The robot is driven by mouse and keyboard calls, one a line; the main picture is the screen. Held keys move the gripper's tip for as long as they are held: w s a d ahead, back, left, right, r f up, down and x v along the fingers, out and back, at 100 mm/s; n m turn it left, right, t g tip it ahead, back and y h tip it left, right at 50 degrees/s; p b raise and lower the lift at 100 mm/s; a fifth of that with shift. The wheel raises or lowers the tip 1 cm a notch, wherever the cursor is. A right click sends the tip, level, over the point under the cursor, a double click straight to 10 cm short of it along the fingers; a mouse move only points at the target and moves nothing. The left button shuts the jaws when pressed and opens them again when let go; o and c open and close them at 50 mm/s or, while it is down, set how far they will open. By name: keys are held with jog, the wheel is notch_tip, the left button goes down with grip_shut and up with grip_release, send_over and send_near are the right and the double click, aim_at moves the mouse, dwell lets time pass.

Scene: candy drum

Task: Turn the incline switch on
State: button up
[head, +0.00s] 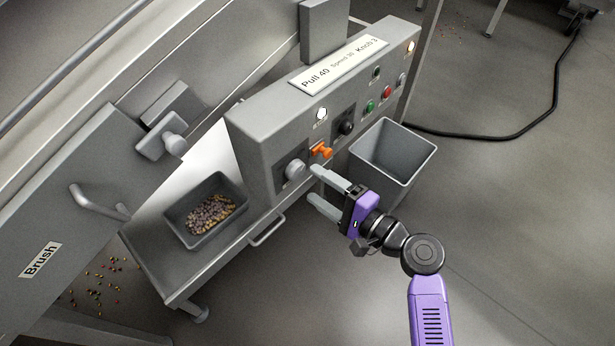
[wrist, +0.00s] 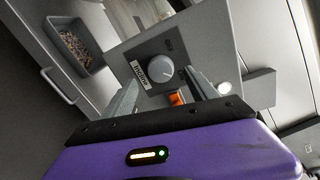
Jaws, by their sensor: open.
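A round grey knob (head: 295,170) sits on a dark square plate at the near end of the control box. My gripper (head: 312,184) is open and empty, just in front of the panel. In the wrist view its fingers (wrist: 162,82) point at the knob, one to each side, with no clear contact.
A grey bin (head: 404,153) stands on the floor right of the panel, close to my gripper. A tray of candies (head: 180,222) rests on the low table at left. Above are a lit white lamp (head: 321,114) and a black knob (head: 347,127). Floor at right is mostly clear.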

jog(key=v, duration=0.2)
jog(key=shift+s+d, duration=0.25)
dwell(0.4)
